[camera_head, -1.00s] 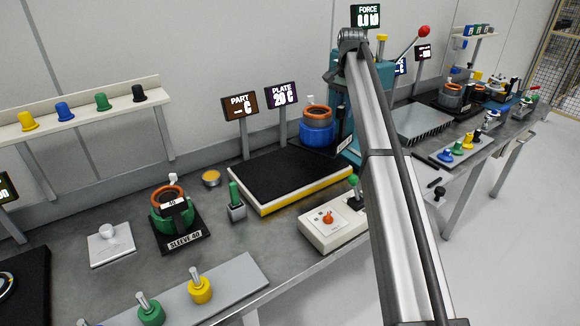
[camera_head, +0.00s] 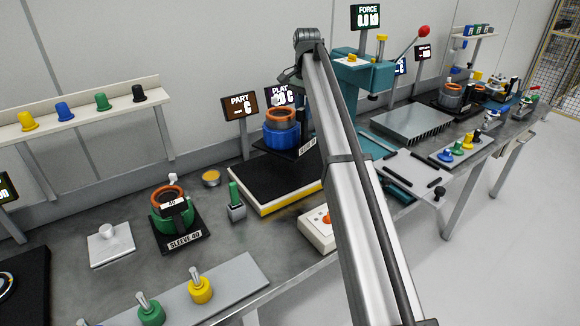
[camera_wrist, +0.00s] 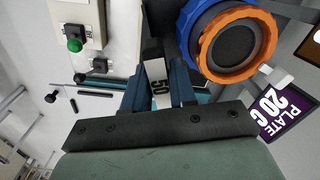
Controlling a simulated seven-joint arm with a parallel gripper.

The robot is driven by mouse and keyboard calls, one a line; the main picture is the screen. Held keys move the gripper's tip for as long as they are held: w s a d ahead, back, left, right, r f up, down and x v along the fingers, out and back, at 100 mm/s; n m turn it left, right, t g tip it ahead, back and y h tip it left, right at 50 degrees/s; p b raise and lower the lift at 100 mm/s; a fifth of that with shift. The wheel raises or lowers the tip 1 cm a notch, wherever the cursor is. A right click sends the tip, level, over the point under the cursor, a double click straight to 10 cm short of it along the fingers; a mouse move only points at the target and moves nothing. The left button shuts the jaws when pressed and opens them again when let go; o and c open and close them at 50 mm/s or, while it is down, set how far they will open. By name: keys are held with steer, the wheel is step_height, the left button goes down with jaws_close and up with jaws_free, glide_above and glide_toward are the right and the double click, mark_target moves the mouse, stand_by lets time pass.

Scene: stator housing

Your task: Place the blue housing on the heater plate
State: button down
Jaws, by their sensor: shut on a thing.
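The blue housing (camera_head: 282,133) has an orange ring on top and sits upright on a dark carrier with a sleeve label. In the head view it shows above the back right part of the black heater plate (camera_head: 272,186), which has a yellow front edge. In the wrist view the blue housing (camera_wrist: 190,30) is at upper right, beside the fingers. My gripper (camera_wrist: 160,92) is shut on the carrier's labelled tab. The arm hides the gripper in the head view. Whether the carrier touches the plate is hard to tell.
The green housing (camera_head: 174,212) stands on its carrier at left. A green-handled tool (camera_head: 235,203) and a control box (camera_head: 318,230) stand by the plate's front. The teal press (camera_head: 362,80) is behind right. The plate's left part is clear.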

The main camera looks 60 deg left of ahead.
mark_target(303, 137)
steer(key=shift+m, duration=2)
steer(key=shift+f, duration=4.95)
steer(key=c, duration=0.9)
jaws_free()
steer(key=r, duration=1.2)
steer(key=shift+d, duration=0.2)
